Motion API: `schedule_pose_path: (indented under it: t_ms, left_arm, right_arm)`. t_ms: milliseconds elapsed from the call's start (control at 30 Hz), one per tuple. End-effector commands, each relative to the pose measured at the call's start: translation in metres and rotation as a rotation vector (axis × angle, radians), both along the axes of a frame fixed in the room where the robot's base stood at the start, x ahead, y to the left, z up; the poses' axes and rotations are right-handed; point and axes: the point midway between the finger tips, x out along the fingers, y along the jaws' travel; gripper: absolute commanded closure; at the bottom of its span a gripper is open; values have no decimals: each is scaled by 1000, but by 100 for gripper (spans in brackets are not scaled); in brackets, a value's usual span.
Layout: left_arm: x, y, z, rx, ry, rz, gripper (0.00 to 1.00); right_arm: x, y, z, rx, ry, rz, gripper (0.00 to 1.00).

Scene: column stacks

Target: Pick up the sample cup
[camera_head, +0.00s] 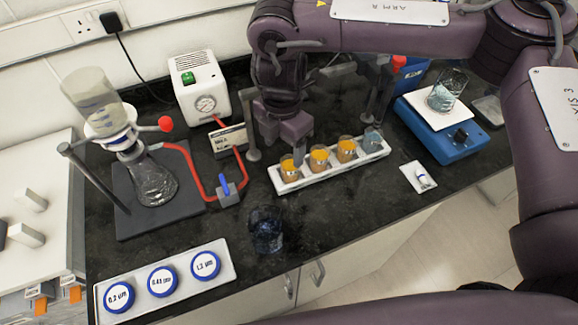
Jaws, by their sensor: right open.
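A white rack (326,172) on the black bench holds a row of small cups. Three amber cups with yellow-orange tops stand in it: a left one (290,172), a middle one (320,162) and a right one (346,152). A clear bluish cup (372,141) stands at the rack's right end. I cannot tell which is the sample cup. My right gripper (291,147) is open and points down just above or behind the left amber cup. Whether its fingers touch that cup is unclear. My left gripper is not in view.
A filter flask (155,184) with a red hose and a pump (199,90) stand left and behind. A dark glass beaker (265,232) stands in front. A blue stirrer (445,138) carries a beaker (447,92) at right. A filter tray (230,269) lies front left.

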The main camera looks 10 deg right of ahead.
Motion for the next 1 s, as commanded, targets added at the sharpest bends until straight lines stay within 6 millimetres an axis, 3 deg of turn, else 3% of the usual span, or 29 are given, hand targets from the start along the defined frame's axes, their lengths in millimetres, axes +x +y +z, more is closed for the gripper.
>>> schedule_pose_path:
  t_ms: [367, 633, 967, 1000]
  left_arm:
    - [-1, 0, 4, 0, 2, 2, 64]
    - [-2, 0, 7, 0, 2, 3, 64]
    - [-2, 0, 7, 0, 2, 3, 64]
    - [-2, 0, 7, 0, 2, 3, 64]
  right_arm:
    - [2, -8, -33, -9, 6, -11, 34]
    - [4, -12, -69, -8, 6, -9, 34]
    - [5, -12, -76, -8, 2, -7, 34]
    - [5, -12, -76, -8, 2, -7, 38]
